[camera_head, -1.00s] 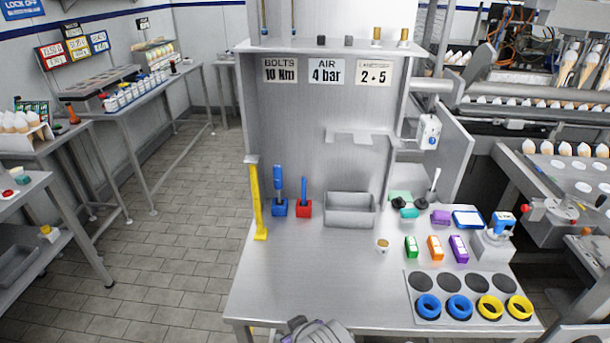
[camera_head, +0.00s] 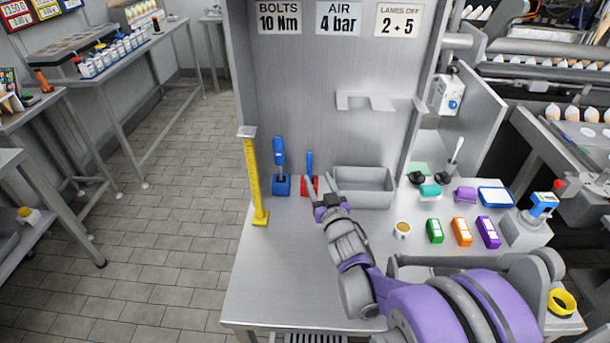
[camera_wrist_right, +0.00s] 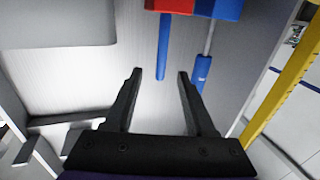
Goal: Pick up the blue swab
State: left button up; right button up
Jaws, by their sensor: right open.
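A thin blue stick, which looks like the blue swab (camera_head: 309,161), stands upright in a red block (camera_head: 306,191) near the back of the steel bench. A thicker blue-handled tool (camera_head: 279,152) with a grey shaft stands left of it in a blue block (camera_head: 281,186). My right gripper (camera_head: 322,184) is open and empty, just in front and right of the red block. In the right wrist view, which looks upside down, the swab (camera_wrist_right: 163,45) points toward the gap between the open fingertips (camera_wrist_right: 160,74), with its end close to them. My left gripper is out of view.
A yellow post (camera_head: 255,180) stands left of the blue block. A grey bin (camera_head: 362,188) is close on the right. A notched bracket (camera_head: 378,102) sticks out above. Green, orange and purple boxes (camera_head: 462,231) lie to the right.

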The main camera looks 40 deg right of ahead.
aim_at(309, 172)
jog(key=f+x, duration=0.1)
jog(key=x, duration=1)
jog(key=shift+w+f, duration=0.15)
jog(key=shift+w, duration=0.15)
jog(key=shift+a, duration=0.1)
grip_shut()
